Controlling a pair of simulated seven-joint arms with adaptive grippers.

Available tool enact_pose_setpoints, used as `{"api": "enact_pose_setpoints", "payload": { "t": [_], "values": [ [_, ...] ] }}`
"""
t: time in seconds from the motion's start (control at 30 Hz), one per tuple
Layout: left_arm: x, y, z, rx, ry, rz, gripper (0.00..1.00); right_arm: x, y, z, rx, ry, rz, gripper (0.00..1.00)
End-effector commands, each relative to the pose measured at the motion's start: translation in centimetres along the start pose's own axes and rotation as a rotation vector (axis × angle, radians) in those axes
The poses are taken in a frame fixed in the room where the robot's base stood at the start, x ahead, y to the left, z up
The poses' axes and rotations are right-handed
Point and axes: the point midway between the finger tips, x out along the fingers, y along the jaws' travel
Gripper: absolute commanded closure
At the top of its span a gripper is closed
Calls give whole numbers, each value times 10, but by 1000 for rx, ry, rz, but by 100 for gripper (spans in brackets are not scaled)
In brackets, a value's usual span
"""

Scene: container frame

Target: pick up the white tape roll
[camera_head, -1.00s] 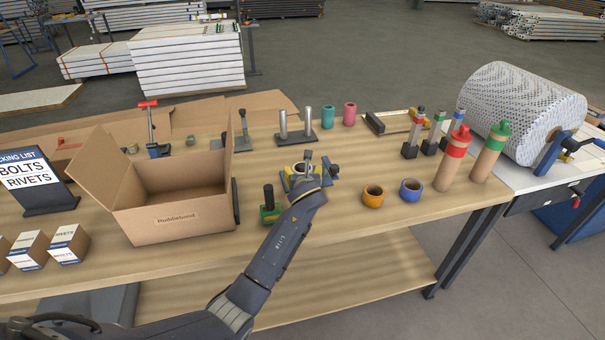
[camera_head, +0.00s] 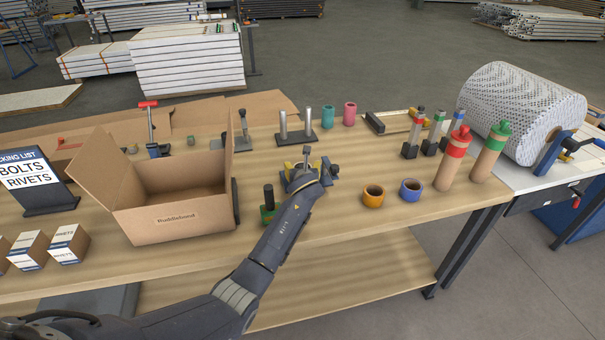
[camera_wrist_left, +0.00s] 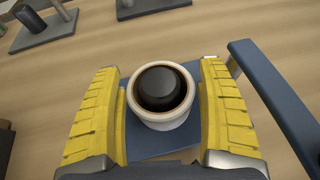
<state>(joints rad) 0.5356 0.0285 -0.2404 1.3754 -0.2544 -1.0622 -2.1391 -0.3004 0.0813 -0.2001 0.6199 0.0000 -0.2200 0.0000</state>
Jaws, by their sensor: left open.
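The white tape roll (camera_wrist_left: 160,123) shows in the left wrist view, upright around a dark round-topped post (camera_wrist_left: 165,86) above a blue base plate (camera_wrist_left: 145,148). My left gripper (camera_wrist_left: 160,72) is open, with its two yellow fingers on either side of the roll. The right finger looks very close to the roll; I cannot tell whether either finger touches it. In the head view my left gripper (camera_head: 303,172) is over the fixture and hides the roll. My right gripper is in neither view.
An open cardboard box (camera_head: 180,218) stands to the left of the gripper. An orange roll (camera_head: 373,197) and a blue roll (camera_head: 411,190) stand to its right. A post on a green base (camera_head: 268,208) is close to my arm. A blue bar (camera_wrist_left: 270,95) runs right of the fingers.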

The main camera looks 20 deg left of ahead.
Motion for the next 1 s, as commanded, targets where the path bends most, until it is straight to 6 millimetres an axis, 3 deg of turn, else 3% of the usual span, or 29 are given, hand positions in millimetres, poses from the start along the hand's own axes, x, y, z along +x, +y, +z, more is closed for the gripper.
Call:
{"api": "enact_pose_setpoints", "payload": {
  "t": [0.07, 0.43, 0.77, 1.0],
  "values": [
    [0, 0, 0, 0, 0, 0, 26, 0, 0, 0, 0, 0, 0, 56],
    [0, 0, 0, 0, 0, 0, 68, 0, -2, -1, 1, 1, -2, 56],
    [-1, 0, 3, 0, -1, 1, 68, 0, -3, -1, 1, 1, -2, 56],
    [-9, 0, 23, -2, -3, 0, 68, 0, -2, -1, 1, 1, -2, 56]
  ]
}}
